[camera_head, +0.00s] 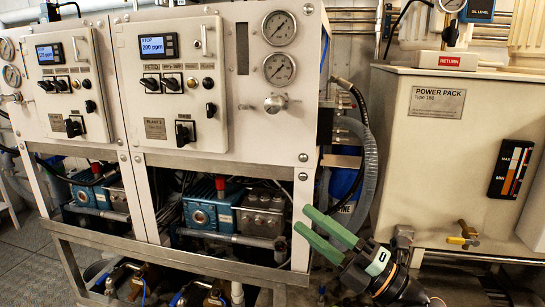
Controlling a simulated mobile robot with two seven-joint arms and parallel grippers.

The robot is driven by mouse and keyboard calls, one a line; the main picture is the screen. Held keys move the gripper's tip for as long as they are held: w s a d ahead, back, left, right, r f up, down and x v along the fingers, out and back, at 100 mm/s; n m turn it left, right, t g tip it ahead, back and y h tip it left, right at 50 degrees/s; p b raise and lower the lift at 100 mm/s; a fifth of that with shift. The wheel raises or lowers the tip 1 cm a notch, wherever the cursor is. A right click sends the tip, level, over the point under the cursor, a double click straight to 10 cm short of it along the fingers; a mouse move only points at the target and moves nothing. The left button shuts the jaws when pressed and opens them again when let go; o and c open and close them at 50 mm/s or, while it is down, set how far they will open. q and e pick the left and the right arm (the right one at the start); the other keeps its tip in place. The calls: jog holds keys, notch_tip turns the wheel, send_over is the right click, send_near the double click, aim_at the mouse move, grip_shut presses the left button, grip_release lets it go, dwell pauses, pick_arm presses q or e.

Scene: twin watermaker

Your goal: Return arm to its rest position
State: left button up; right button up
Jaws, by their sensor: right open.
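My right gripper (301,219) comes in from the bottom right. It has two long green fingers pointing up and to the left, spread apart with nothing between them. It appears in front of the lower right corner of the Plant 2 watermaker cabinet (235,95); the gap in depth is hard to judge. My left gripper does not show.
A second white watermaker cabinet (100,50) stands at the left. The cream power pack tank (440,140) stands at the right, with a yellow-handled valve (465,235) low on its front. A clear hose (368,170) hangs between cabinet and tank. Grey floor (30,260) shows at the lower left.

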jog(key=s+d+f+m+t+h, duration=0.1)
jog(key=d+f+m+t+h, duration=0.15)
jog(key=f+m+h, duration=0.4)
jog(key=s+d+f+m+t+h, duration=0.1)
jog(key=d+f+m+h, duration=0.2)
jog(key=f+m, duration=0.55)
jog(key=s+d+f+m+t+h, duration=0.15)
jog(key=f+m+h, duration=0.25)
jog(key=f+m, duration=0.4)
jog(key=s+f+m+g+h, duration=0.2)
jog(key=s+f+m+g, duration=0.5)
jog(key=s+f, duration=1.2)
pick_arm(q)
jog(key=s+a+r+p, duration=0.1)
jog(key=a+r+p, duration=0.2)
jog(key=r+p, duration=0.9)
jog(key=p, duration=0.4)
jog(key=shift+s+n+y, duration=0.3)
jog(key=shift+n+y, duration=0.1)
pick_arm(e)
notch_tip(320, 180, up, 12)
jog(key=d+n+g, duration=0.1)
jog(key=d, duration=0.2)
jog(key=shift+w+f+h, duration=0.15)
jog(key=shift+f+h, duration=0.1)
jog(key=shift+h, duration=0.2)
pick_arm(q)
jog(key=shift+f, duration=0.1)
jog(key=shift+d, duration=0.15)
